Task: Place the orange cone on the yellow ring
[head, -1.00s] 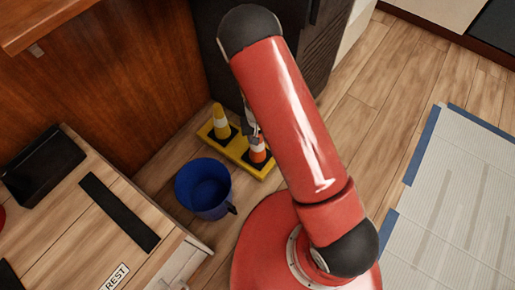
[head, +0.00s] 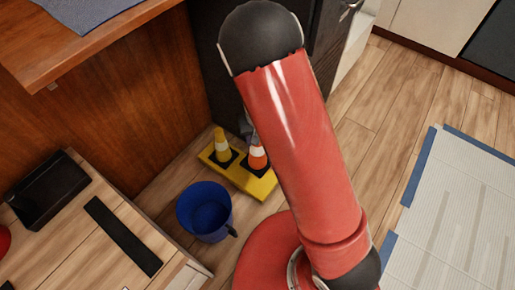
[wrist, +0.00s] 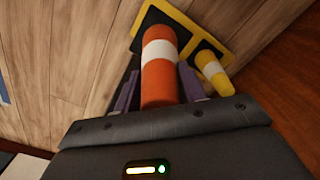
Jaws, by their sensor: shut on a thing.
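The orange cone (wrist: 160,72) has a white band and stands between the fingers of my gripper (wrist: 160,88) in the wrist view. My gripper is shut on it. In the head view the orange cone (head: 257,158) shows beside my arm, which hides most of the gripper. Its dark base appears raised a little above the yellow board (head: 262,187); the exact gap cannot be told. No yellow ring can be made out in either current view.
A yellow cone (head: 222,147) with a white band stands on the board's other end, close to the orange cone. A blue bucket (head: 205,211) is in front. A dark cabinet and wooden panel (head: 140,95) bound the corner. Open floor (head: 385,125) lies to the right.

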